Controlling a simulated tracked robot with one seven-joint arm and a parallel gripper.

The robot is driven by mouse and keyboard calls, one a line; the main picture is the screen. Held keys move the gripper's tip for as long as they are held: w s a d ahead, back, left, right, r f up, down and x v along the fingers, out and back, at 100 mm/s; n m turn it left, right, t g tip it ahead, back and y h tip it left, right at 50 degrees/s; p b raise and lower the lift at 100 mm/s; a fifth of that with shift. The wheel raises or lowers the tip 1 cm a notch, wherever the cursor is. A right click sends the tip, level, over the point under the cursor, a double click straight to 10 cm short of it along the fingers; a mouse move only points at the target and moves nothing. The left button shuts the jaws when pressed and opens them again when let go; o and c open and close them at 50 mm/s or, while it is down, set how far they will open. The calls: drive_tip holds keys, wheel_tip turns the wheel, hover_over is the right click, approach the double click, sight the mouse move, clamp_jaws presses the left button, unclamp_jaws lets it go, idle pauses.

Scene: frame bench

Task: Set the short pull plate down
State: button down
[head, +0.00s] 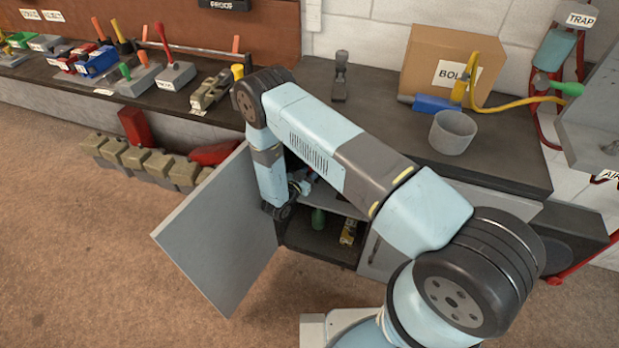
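My arm reaches over the bench and bends down in front of the open cabinet. My gripper (304,185) is at the cabinet opening, at about the height of the inner shelf (343,205). It is small and partly hidden by my own wrist, so I cannot tell whether its fingers are open or shut. I cannot make out the short pull plate, either in my gripper or elsewhere. Inside the cabinet, below the shelf, stand a green bottle (318,220) and a yellowish item (348,232).
The grey cabinet door (222,232) stands wide open to the left. On the bench top (400,150) are a grey cup (452,132), a blue tool (436,104), a cardboard box (420,60) and a dark upright tool (341,78). Yellowish bins (135,158) stand left of the door.

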drive_tip(key=shift+f, duration=2.15)
drive_tip(key=shift+w+d+f, duration=0.15)
drive_tip(key=shift+w+f, duration=0.25)
drive_tip(key=shift+w, duration=0.05)
drive_tip(key=c, duration=0.7)
unclamp_jaws()
drive_tip(key=shift+c, duration=0.2)
drive_tip(key=v, duration=1.2)
